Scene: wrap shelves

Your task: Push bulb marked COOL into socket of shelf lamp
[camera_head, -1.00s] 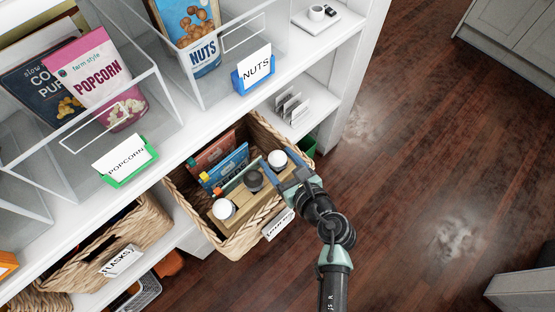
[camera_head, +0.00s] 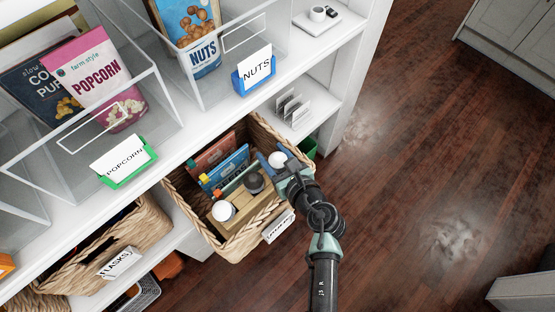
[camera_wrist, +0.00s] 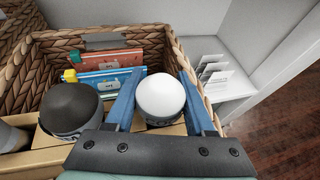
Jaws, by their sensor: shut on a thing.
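A white round bulb (camera_head: 277,159) is at the right end of a wooden holder (camera_head: 238,206) inside a wicker basket. My gripper (camera_head: 275,166) is at that bulb. In the wrist view my gripper (camera_wrist: 160,88) has one blue finger on each side of the white bulb (camera_wrist: 160,95) and is shut on it. A grey band shows under its dome; its marking is not legible. A dark bulb (camera_head: 253,182) and another white bulb (camera_head: 223,210) stand in the same holder. A white plate with a round, dark-centred piece (camera_head: 317,13) on the upper shelf may be the lamp.
The basket's woven rim (camera_head: 258,232) surrounds the holder. Red and blue packs (camera_head: 226,172) stand behind the bulbs. A small white rack (camera_head: 293,108) sits on the shelf to the right. Clear bins with nuts and popcorn occupy the shelf above. The floor at right is open.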

